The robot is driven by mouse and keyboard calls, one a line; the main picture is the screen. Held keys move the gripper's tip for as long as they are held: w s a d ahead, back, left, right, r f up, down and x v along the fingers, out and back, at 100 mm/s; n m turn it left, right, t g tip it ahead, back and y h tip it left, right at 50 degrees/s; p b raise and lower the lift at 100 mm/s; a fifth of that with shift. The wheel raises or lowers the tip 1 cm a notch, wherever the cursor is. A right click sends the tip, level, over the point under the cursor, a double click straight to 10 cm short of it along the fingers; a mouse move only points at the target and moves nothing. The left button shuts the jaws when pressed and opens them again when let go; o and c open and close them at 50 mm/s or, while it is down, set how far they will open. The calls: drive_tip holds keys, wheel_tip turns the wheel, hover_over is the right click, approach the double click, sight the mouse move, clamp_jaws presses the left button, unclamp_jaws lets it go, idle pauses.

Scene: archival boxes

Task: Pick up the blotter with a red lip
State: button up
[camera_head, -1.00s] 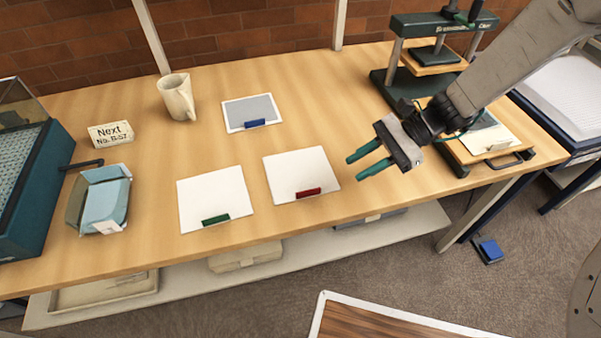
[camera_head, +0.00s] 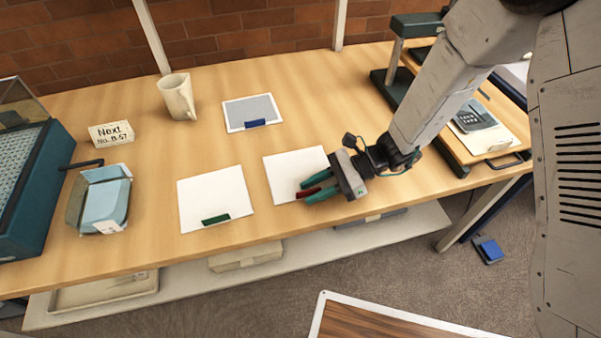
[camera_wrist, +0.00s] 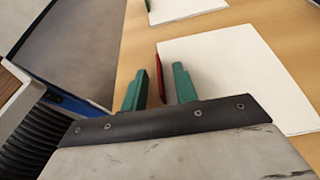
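The blotter with the red lip is a white sheet (camera_head: 290,168) near the table's front edge. Its red lip (camera_head: 308,192) is partly hidden by my gripper's fingers in the head view. In the wrist view the white sheet (camera_wrist: 235,75) lies to the right and the red lip (camera_wrist: 160,78) shows between the two green fingers. My gripper (camera_head: 307,191) is open, with one finger on each side of the lip; it also shows in the wrist view (camera_wrist: 159,72). A gap shows on both sides of the lip. I cannot tell the exact height of the fingertips.
A blotter with a green lip (camera_head: 213,200) lies to the left. A grey-topped blotter with a blue lip (camera_head: 250,110) lies behind. A press (camera_head: 415,27) is at right.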

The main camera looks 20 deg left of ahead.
clamp_jaws()
drive_tip(key=shift+r, duration=0.1)
